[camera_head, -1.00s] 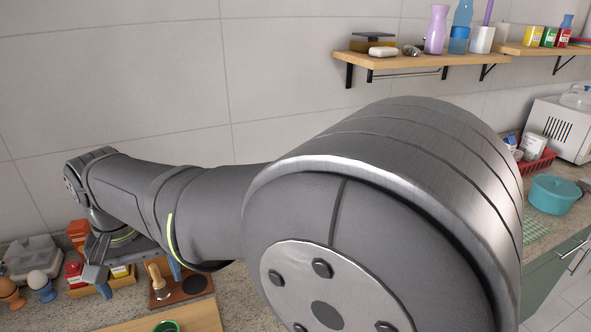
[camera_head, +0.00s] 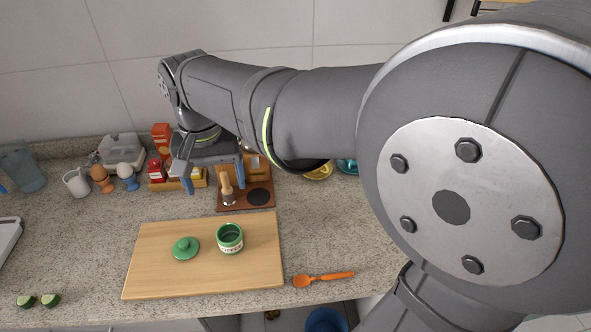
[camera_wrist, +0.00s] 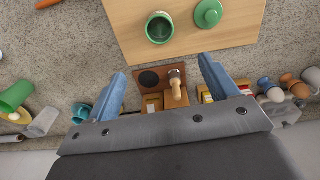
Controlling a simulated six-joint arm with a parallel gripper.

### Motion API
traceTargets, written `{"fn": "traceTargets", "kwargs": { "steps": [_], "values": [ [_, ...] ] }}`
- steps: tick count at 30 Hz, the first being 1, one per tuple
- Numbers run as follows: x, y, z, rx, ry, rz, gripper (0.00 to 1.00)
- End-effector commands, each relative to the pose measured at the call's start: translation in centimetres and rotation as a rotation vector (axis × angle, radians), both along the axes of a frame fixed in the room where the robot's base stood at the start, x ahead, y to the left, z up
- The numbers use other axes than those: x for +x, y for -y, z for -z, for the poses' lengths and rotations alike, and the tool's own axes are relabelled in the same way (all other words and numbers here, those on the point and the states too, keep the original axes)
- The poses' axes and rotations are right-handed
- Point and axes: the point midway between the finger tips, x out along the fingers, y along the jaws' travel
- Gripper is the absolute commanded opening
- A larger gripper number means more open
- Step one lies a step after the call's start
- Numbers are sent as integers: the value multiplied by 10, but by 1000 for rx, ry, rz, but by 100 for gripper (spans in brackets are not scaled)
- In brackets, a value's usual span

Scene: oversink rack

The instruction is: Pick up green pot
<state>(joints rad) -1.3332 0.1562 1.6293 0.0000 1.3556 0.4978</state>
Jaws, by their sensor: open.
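The green pot (camera_head: 230,240) stands upright and uncovered on the wooden cutting board (camera_head: 150,275), with a pale label band around it. Its green lid (camera_head: 186,248) lies on the board just left of it. In the wrist view the pot (camera_wrist: 159,28) is at the top, with the lid (camera_wrist: 208,13) to its right. My gripper (camera_head: 214,186) is open and empty, behind the board, over the area of the brush and small boxes. In the wrist view its two blue fingers (camera_wrist: 160,80) are spread wide, with the pot beyond them.
A wooden-handled brush (camera_head: 227,190) stands on a brown holder behind the board. Egg cups (camera_head: 128,178), a white mug (camera_head: 76,182) and boxes line the back left. An orange spoon (camera_head: 322,279) lies right of the board. The board's front is clear.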

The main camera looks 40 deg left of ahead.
Motion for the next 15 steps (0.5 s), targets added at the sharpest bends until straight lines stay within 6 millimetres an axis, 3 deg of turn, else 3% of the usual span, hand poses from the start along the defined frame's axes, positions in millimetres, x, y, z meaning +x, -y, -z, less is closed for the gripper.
{"fn": "traceTargets", "kwargs": {
  "steps": [9,15],
  "values": [
    [-1,2,13,-2,-1,-440,79],
    [-2,2,21,-2,-1,-564,79]
  ]
}}
